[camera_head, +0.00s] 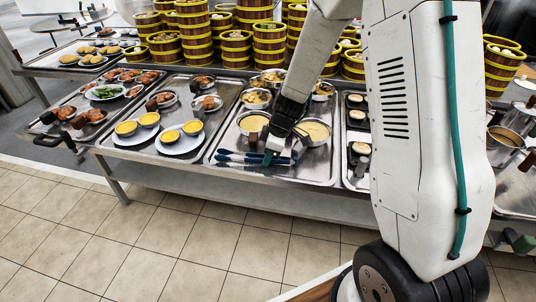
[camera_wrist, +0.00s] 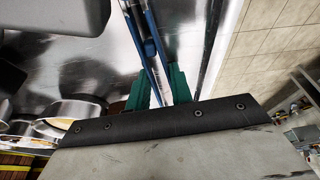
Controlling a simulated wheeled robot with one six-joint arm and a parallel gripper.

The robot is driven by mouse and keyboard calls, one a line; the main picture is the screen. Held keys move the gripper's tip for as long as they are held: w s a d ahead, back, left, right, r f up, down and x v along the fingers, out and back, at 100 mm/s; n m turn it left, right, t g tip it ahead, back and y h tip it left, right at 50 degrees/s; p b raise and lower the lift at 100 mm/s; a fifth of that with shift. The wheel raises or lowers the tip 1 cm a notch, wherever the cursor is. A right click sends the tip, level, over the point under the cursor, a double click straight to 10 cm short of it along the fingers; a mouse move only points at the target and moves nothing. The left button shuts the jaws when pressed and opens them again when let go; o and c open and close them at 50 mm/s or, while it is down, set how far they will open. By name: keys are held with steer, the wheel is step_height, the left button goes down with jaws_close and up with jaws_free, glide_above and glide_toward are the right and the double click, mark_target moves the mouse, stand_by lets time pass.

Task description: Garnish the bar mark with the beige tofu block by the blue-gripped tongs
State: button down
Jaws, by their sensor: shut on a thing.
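The blue-gripped tongs (camera_head: 232,157) lie along the front of a metal tray, their blue handles near the tray's front edge. My gripper (camera_head: 269,157) reaches down onto them from above, its green fingers shut on the handles. In the wrist view my gripper's green fingers (camera_wrist: 161,88) stand either side of the blue tongs (camera_wrist: 147,35), which run up out of the picture. I cannot make out the beige tofu block or the bar mark in either view.
Pans of yellowish food (camera_head: 315,132) stand close behind and beside my gripper. Left is a tray with yellow-filled bowls on plates (camera_head: 181,140); right are dark trays of small pale pieces (camera_head: 358,115). Stacked bamboo steamers (camera_head: 234,48) line the back. The tiled floor in front is clear.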

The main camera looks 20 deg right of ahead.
steer(key=shift+f, duration=0.15)
steer(key=c, duration=1.2)
jaws_free()
steer(key=shift+o, duration=0.2)
steer(key=v, duration=0.7)
steer(key=shift+r, duration=0.4)
